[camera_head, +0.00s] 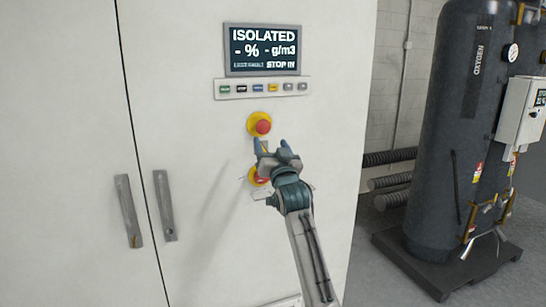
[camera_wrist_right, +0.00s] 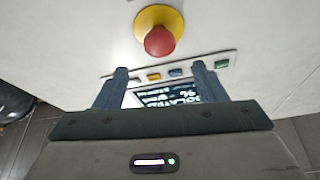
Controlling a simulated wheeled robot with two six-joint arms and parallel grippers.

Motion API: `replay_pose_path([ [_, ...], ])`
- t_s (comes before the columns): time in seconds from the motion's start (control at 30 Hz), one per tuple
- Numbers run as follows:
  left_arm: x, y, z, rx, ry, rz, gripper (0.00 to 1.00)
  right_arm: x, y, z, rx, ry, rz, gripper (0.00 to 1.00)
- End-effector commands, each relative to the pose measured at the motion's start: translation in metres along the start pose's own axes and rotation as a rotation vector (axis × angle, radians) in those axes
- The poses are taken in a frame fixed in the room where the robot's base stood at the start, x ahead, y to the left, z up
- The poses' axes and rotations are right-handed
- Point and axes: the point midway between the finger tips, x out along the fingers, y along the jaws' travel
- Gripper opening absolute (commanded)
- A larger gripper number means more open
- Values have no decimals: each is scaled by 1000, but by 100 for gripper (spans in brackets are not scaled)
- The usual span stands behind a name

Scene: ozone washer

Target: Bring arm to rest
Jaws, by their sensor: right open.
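My right arm (camera_head: 309,245) reaches up from the bottom of the head view toward a white cabinet front. My right gripper (camera_head: 271,146) is open, with nothing seen between its fingers. It is just below a red emergency stop button (camera_head: 263,127) on a yellow base. A second yellow-and-red control (camera_head: 256,178) is partly hidden behind the gripper. In the right wrist view the two fingers (camera_wrist_right: 160,88) stand apart, and the red button (camera_wrist_right: 159,41) is beyond them. I cannot tell whether the gripper touches the panel. My left gripper is out of view.
The white cabinet (camera_head: 200,80) has a display (camera_head: 262,50) reading "ISOLATED", a button strip (camera_head: 262,88) and two door handles (camera_head: 128,211) (camera_head: 165,205). A dark oxygen tank (camera_head: 465,130) stands on a base at the right. Corrugated hoses (camera_head: 390,182) run beside the cabinet. Grey floor shows between cabinet and tank.

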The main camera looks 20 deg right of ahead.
Motion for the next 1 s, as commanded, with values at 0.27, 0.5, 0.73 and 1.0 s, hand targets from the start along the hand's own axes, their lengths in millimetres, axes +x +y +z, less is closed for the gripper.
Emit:
replay_pose_path([
  [0.27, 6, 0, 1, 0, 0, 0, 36, -16, 0, 0, 0, 0, 0, 65],
  [0.5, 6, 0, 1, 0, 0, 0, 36, -16, 0, 0, 1, 0, 0, 65],
  [0.73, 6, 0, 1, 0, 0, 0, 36, -18, 3, 13, -3, -21, 4, 65],
  [1.0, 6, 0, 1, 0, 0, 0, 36, -57, 39, 165, -46, -260, 44, 65],
])
